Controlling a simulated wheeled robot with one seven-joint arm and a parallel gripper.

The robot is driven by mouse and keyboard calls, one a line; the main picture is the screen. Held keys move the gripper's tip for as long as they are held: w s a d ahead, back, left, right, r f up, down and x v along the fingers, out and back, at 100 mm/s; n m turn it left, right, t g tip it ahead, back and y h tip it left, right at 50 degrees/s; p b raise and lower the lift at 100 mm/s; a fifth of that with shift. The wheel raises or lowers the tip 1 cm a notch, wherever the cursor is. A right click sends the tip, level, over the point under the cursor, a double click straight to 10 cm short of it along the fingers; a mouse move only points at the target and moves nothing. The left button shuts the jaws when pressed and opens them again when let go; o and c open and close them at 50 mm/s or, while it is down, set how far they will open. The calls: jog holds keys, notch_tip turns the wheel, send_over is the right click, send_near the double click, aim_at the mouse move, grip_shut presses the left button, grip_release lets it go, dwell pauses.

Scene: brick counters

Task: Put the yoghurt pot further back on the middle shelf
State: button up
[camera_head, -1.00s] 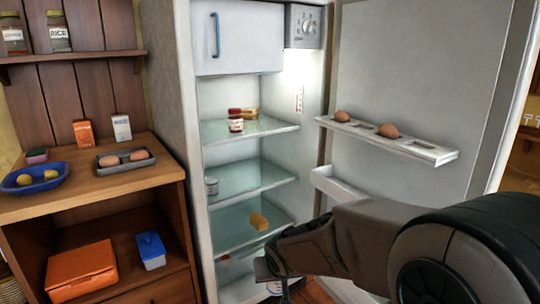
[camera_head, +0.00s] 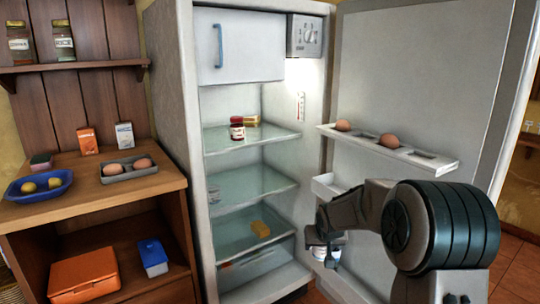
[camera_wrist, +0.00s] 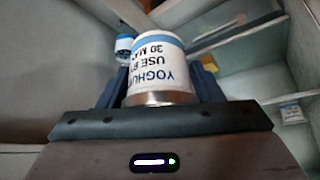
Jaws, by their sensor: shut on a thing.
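The yoghurt pot (camera_wrist: 160,68), white with a blue band and dark lettering, is between my gripper's fingers (camera_wrist: 165,88) in the wrist view. My gripper (camera_head: 324,238) is shut on it, outside the fridge and in front of the open door in the head view. There the pot is small and partly hidden, and I cannot make out its label. The middle glass shelf (camera_head: 255,186) is left of and higher than my gripper.
The top shelf holds a red-lidded jar (camera_head: 237,128); the lower shelf holds a yellow block (camera_head: 260,229). The open fridge door (camera_head: 430,90) is at right, with eggs (camera_head: 389,140) in its rack. Most of the middle shelf is clear.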

notch_tip(320, 180, up, 28)
jog(key=p, duration=2.8)
jog(key=s+f, duration=1.6)
jog(key=shift+f, duration=0.4)
